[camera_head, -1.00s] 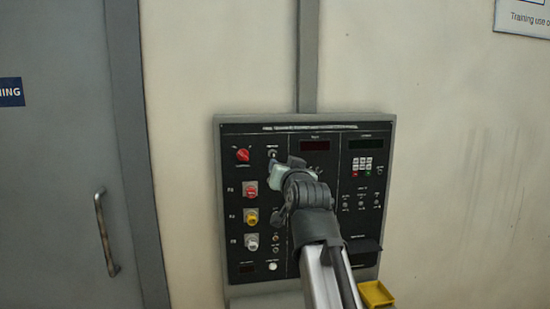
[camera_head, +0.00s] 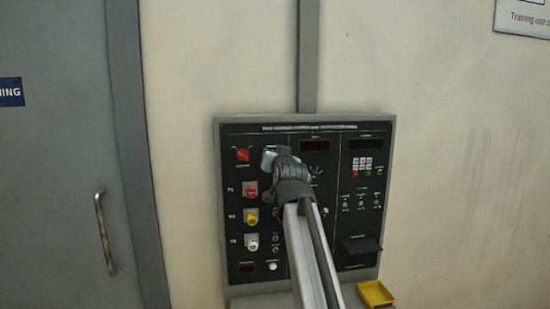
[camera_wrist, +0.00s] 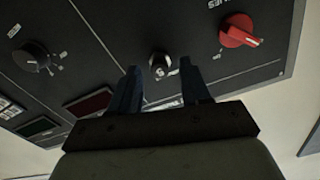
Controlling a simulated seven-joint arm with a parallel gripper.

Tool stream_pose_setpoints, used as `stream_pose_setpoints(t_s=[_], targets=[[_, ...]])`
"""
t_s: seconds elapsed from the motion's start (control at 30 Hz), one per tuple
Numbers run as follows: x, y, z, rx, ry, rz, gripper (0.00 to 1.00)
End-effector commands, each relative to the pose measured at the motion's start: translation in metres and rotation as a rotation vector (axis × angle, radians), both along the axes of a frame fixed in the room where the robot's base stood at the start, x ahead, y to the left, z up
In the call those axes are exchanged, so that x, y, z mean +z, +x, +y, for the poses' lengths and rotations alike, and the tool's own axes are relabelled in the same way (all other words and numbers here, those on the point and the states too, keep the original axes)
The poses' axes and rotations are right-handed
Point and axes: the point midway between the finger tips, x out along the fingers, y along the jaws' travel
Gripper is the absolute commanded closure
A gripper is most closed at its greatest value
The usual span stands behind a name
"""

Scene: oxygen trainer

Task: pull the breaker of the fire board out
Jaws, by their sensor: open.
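A black control panel (camera_head: 232,172) is on the wall; its lettering is too small to read. In the wrist view a small round control with a metal collar and pale tip (camera_wrist: 160,65) sits on the panel just beyond my fingertips, roughly between them. I cannot tell for sure that it is the fire board's breaker. My gripper (camera_wrist: 160,80) is open and empty, its dark fingers apart. In the head view my gripper (camera_head: 269,157) is at the panel's upper left and hides that control; contact cannot be seen.
A red rotary knob (camera_head: 242,155) lies just left of my gripper. Below are red (camera_head: 250,190), yellow (camera_head: 251,217) and white (camera_head: 251,242) controls. A black knob (camera_wrist: 37,57) and displays are nearby. A yellow tray (camera_head: 375,294) stands at lower right.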

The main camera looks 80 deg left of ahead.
Motion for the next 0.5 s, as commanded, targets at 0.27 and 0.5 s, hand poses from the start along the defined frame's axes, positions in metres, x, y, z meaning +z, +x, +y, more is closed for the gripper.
stream_pose_setpoints(t_s=[0.27,0.5], targets=[[-0.0002,-0.0001,0.0001,0.000,0.000,0.000,0.58],[-0.0001,-0.0001,0.0000,0.000,0.000,0.000,0.81]])
